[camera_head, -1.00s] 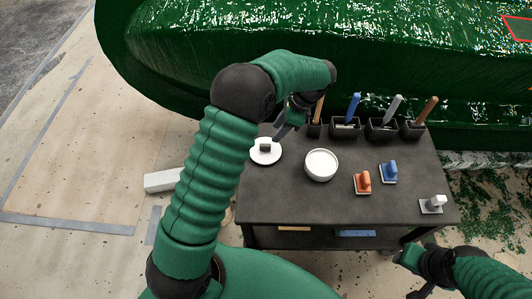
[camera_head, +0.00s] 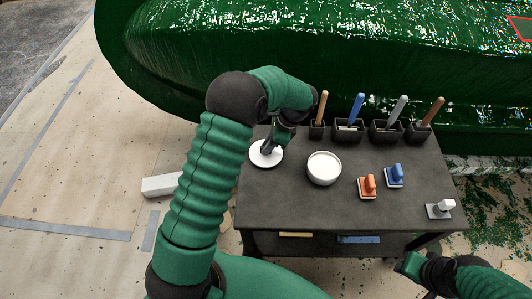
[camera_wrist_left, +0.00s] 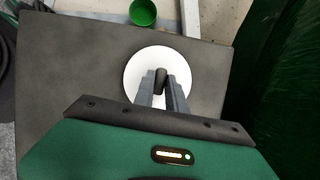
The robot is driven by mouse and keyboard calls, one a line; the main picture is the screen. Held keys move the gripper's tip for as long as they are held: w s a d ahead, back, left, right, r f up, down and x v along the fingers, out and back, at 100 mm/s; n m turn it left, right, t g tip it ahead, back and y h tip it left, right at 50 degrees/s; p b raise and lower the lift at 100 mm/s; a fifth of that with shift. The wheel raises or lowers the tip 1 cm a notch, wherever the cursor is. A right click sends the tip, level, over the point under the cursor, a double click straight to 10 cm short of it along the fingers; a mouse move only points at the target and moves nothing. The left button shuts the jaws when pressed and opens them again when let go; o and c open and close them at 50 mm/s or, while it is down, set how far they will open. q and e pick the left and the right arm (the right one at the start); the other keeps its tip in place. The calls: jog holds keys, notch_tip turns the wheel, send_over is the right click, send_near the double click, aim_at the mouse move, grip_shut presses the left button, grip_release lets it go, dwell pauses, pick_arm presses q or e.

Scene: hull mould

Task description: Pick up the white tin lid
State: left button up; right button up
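The white tin lid (camera_head: 257,159) is a round white disc lying on the left part of the dark table. It also shows in the left wrist view (camera_wrist_left: 132,76), with a dark knob (camera_wrist_left: 160,79) at its middle. My left gripper (camera_head: 266,150) is down at the lid, its grey fingertips (camera_wrist_left: 162,86) on either side of the knob. I cannot tell whether the fingers press on the knob or only stand around it. My right gripper (camera_head: 404,264) is low at the right, clear of the table objects; its fingers are too small to read.
On the dark table (camera_head: 290,208) stand a white tin (camera_head: 323,169), an orange-based tool (camera_head: 367,187), a blue one (camera_head: 394,176) and a grey one (camera_head: 440,209). Black holders with handled tools (camera_head: 348,131) line the back edge. The green hull (camera_head: 300,60) rises behind.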

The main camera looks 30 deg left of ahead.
pick_arm(q)
grip_shut()
